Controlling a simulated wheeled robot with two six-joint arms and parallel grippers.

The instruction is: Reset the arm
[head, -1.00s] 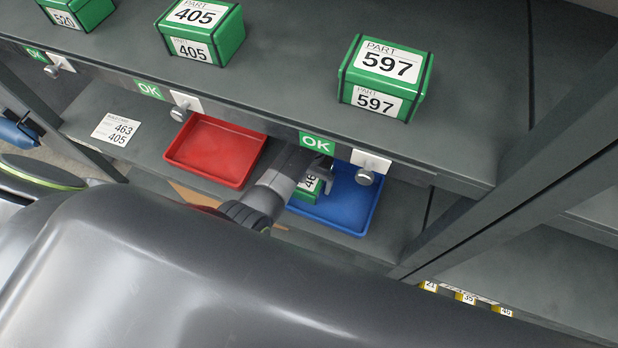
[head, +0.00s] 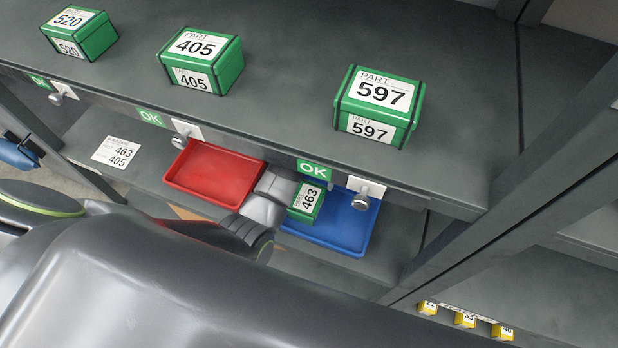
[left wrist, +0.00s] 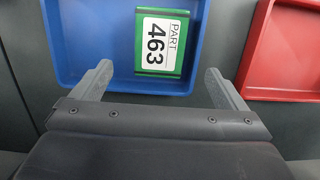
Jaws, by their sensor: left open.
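The green box labelled PART 463 (head: 307,202) sits in the blue tray (head: 349,236) on the lower shelf. My left gripper (head: 284,189) is beside the box, on its left in the head view, partly hidden by my own arm. In the left wrist view the two fingers of the gripper (left wrist: 157,70) are spread wide and empty. The box (left wrist: 160,45) lies ahead of them inside the blue tray (left wrist: 75,50), with a clear gap to each finger. My right gripper is not in view.
An empty red tray (head: 213,174) stands left of the blue one. The upper shelf (head: 285,100) overhangs both trays, with knobs on its front edge. It carries green boxes 520 (head: 80,32), 405 (head: 201,60) and 597 (head: 378,105). A post (head: 505,195) stands at right.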

